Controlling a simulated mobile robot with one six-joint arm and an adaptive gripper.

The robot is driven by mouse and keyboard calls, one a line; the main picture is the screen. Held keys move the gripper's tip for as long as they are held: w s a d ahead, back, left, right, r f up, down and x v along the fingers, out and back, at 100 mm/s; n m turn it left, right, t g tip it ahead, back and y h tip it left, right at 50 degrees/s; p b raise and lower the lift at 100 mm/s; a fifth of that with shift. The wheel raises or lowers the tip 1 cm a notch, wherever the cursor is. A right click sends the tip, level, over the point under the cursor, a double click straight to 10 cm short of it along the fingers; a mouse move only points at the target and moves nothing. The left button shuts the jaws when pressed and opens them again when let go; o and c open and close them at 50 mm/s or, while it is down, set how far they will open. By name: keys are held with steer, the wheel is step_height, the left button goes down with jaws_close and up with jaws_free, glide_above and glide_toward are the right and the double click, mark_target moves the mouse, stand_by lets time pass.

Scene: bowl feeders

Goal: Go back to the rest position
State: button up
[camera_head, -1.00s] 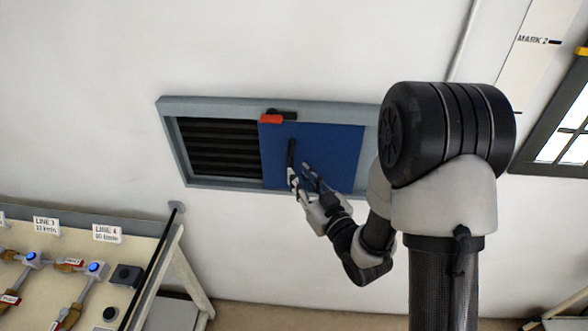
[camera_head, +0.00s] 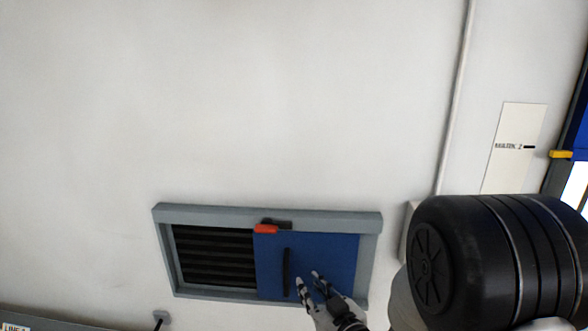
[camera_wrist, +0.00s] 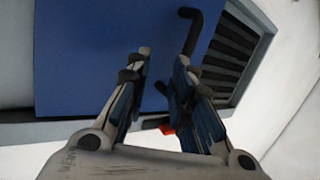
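My gripper (camera_head: 308,281) is in front of the blue sliding panel (camera_head: 335,258), to the right of its black vertical handle (camera_head: 287,272). Its two fingers are spread with nothing between them. In the wrist view my gripper (camera_wrist: 164,56) is also open and empty. The bent black handle (camera_wrist: 191,30) shows beyond the right finger, and the blue panel (camera_wrist: 85,55) fills the upper left. The fingers look apart from the handle, but the exact distance to the panel is hard to tell.
The panel sits in a grey wall frame (camera_head: 170,215) and covers its right side; dark slats (camera_head: 214,255) show on the left. A red catch (camera_head: 266,229) is at the top. A "MARK 2" strip (camera_head: 515,145) hangs at right. The wall above is clear.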

steer(key=s+d+r+m+g+h, duration=0.35)
steer(key=s+d+r+h, duration=0.25)
steer(key=s+d, duration=0.25)
steer(key=s+d+r+m+g, duration=0.1)
steer(key=s+g, duration=0.5)
steer(key=s, duration=1.5)
steer(key=shift+d+r+m, duration=0.15)
steer(key=shift+r+m, duration=0.2)
steer(key=shift+m, duration=0.2)
stand_by(0.6)
